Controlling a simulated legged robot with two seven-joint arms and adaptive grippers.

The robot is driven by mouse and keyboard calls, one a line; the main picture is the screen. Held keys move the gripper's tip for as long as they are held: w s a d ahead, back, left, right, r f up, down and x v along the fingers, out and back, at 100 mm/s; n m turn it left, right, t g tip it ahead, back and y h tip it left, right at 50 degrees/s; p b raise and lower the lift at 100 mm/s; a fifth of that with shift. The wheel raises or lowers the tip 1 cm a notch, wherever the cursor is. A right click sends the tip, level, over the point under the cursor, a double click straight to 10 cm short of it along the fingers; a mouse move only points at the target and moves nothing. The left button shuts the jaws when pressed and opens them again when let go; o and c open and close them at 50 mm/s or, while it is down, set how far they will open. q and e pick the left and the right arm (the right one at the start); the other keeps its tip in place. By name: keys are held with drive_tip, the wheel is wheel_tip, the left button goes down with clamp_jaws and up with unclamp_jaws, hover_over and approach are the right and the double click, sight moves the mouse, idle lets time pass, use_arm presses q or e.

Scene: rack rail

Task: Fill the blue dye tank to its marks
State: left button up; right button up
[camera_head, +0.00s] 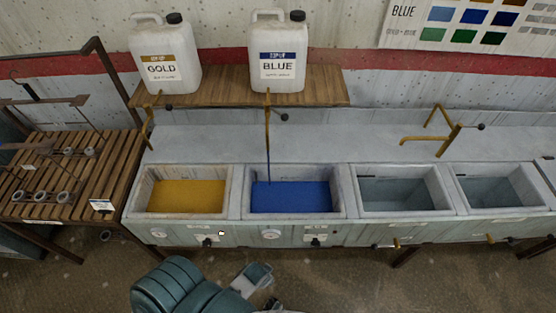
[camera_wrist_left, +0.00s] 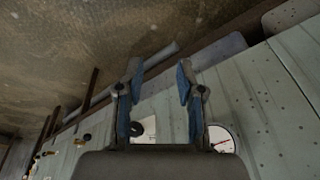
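The blue dye tank (camera_head: 297,197) holds blue liquid below its rim; its marks are too small to make out. A brass tap (camera_head: 267,115) hangs under the white BLUE jug (camera_head: 277,55), and a thin blue stream (camera_head: 268,168) runs from it into the tank. The tap has a dark-knobbed lever (camera_head: 284,117). My left gripper (camera_head: 262,277) is low in front of the tank bench. In the left wrist view, its two fingers (camera_wrist_left: 158,75) are apart with nothing between them, facing the bench front. My right gripper is not in view.
A gold tank (camera_head: 187,196) stands left of the blue one; two tanks of pale liquid (camera_head: 395,193) stand right. A GOLD jug (camera_head: 165,55) shares the wooden shelf (camera_head: 225,95). Gauges (camera_head: 271,234) and valves line the bench front. A slatted rack (camera_head: 75,175) stands left.

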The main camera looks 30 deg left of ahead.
use_arm(q)
drive_tip(key=w+a+r+m+t+y, duration=0.15)
drive_tip(key=w+r, duration=0.35)
drive_tip(key=r, duration=0.7)
drive_tip(key=m+t+y+p, duration=0.1)
drive_tip(key=m+t+y, duration=0.3)
drive_tip(key=m+y, duration=0.65)
approach(277, 112)
drive_tip(key=shift+n+y, duration=0.6)
drive_tip(key=shift+n, duration=0.3)
drive_tip(key=x, duration=0.3)
drive_tip(key=f+x, duration=0.1)
drive_tip(key=x, duration=0.3)
drive_tip(key=p+x, duration=0.1)
drive_tip(key=x, duration=0.2)
drive_tip(key=shift+w+f, duration=0.25)
drive_tip(key=shift+w, duration=0.2)
clamp_jaws()
